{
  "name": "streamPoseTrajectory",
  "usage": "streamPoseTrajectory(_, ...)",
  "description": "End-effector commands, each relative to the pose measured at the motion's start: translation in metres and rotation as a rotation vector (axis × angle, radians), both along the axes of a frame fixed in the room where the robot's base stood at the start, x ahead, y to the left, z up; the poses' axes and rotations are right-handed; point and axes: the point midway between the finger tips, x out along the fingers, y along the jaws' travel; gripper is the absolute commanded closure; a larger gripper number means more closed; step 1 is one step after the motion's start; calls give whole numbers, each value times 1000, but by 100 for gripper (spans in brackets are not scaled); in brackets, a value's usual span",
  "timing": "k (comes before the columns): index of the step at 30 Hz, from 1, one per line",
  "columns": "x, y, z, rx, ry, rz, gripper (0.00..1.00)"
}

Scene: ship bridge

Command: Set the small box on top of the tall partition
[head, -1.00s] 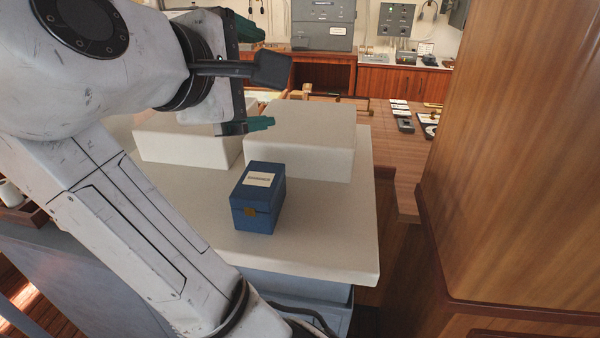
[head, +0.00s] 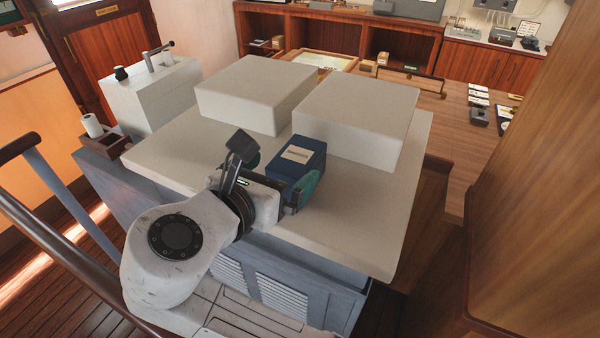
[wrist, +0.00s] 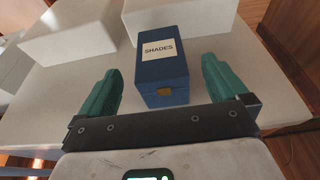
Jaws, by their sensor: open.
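The small box (head: 297,158) is dark blue with a white label and stands upright on the pale worktop, close in front of two white blocks. In the wrist view the box (wrist: 162,70) shows its label, "SHADES", and a brass clasp facing me. My gripper (wrist: 162,78) is open, with one green finger on either side of the box's near end and visible gaps beside it. In the head view my gripper (head: 279,174) is low at the box's near side. A tall wooden panel (head: 540,180) rises at the right; its top is out of view, and I cannot tell whether it is the partition.
The left white block (head: 255,92) and right white block (head: 357,120) fill the back of the worktop (head: 370,235). Bare worktop lies to the right of the box. A white unit with a lever (head: 150,92) stands at the left. A dark handrail (head: 60,260) runs lower left.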

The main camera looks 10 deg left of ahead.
Motion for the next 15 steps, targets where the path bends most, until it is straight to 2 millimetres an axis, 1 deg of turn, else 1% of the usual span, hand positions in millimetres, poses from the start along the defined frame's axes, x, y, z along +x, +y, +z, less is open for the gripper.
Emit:
streamPoseTrajectory(8, 15, -6, -7, 2, -3, -3, 0)
streamPoseTrajectory(15, 38, -14, -15, 2, -5, -3, 0)
